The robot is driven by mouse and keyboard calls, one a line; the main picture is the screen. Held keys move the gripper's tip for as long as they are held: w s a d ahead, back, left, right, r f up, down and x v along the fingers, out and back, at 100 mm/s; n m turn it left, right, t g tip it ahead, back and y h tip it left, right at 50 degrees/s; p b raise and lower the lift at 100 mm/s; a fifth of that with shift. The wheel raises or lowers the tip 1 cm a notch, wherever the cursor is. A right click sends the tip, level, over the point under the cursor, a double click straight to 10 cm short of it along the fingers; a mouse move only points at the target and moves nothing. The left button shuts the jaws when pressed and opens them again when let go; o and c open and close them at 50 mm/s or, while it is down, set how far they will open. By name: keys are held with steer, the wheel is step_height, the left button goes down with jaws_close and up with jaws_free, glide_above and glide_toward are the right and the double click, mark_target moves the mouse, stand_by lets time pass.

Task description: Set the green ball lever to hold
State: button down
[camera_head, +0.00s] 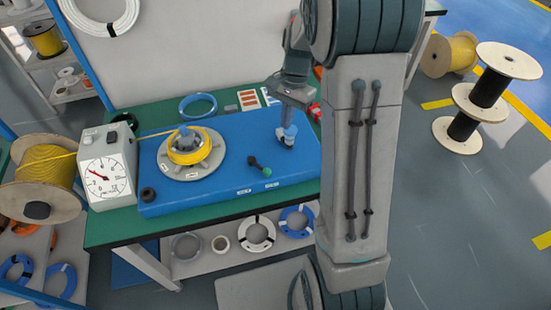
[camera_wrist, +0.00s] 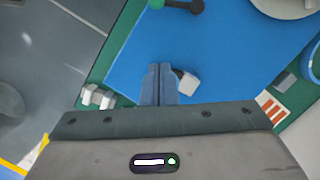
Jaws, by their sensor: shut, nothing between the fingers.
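The green ball lever shows in the head view, with its green ball (camera_head: 267,171) toward the front right and its dark end (camera_head: 253,160) toward the back left on the blue panel (camera_head: 215,195). In the wrist view, the green ball (camera_wrist: 156,4) and part of the dark lever (camera_wrist: 185,6) show at the top edge. My gripper (camera_head: 287,142) is above the panel's right part, behind and right of the lever, apart from it. Its blue fingers (camera_wrist: 160,72) are together and empty. Two small white labels (camera_head: 244,191) (camera_head: 272,185) lie in front of the lever; their text is too small to read.
A round turntable with a yellow cable coil (camera_head: 187,148) stands left of the lever. A dial gauge box (camera_head: 107,170) stands at the panel's left. A light grey block (camera_wrist: 187,83) shows beside my fingers. The panel between gripper and lever looks clear.

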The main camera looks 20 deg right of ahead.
mark_target(260, 167)
steer(key=shift+d+f, duration=0.1)
steer(key=shift+d, duration=0.05)
steer(key=x, duration=0.9)
steer(key=shift+s+p, duration=0.15)
steer(key=shift+p, duration=0.2)
steer(key=s+a, duration=0.1)
steer(key=a+f, duration=0.1)
steer(key=shift+s+a+p, duration=0.25)
steer(key=shift+s+p, duration=0.15)
steer(key=shift+s+a+f, duration=0.25)
steer(key=shift+s+a, duration=0.1)
steer(key=shift+a, duration=0.1)
